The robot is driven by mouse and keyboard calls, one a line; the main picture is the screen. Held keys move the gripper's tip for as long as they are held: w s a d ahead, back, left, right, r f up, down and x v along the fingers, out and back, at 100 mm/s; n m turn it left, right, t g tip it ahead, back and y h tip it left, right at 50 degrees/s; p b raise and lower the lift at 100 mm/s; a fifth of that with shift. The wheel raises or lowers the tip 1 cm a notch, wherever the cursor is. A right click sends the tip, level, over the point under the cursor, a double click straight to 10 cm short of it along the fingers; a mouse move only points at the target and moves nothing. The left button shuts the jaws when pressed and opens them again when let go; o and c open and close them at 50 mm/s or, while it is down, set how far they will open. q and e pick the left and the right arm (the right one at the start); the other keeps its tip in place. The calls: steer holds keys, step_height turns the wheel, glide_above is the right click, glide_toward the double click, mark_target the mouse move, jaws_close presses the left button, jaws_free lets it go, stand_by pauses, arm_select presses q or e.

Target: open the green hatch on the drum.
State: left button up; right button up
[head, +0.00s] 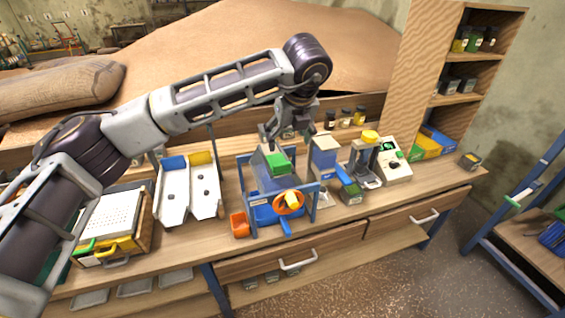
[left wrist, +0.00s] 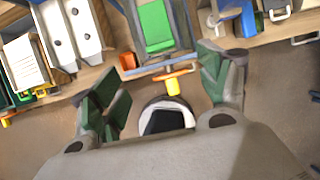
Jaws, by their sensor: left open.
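The green hatch (head: 277,164) lies flat on the sloping top of the grey drum (head: 262,169), which sits in a blue frame on the workbench. It looks closed. In the left wrist view the green hatch (left wrist: 156,27) shows at the top, beyond the fingertips. My left gripper (head: 287,131) hangs just above and behind the hatch in the head view, pointing down. Its two green-padded fingers (left wrist: 160,68) are spread wide in the left wrist view, with nothing between them. I see no contact with the hatch. My right gripper is not in view.
An orange handwheel (head: 290,202) with a yellow knob is at the drum's front. White chutes (head: 189,190) stand to the left, an orange cup (head: 239,224) at the frame's foot. Small jars (head: 345,117) line the back.

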mark_target(282, 164)
arm_select(q)
steer(key=p+x, duration=0.3)
steer(key=x, duration=0.8)
steer(key=shift+f, duration=0.3)
steer(key=shift+x, duration=1)
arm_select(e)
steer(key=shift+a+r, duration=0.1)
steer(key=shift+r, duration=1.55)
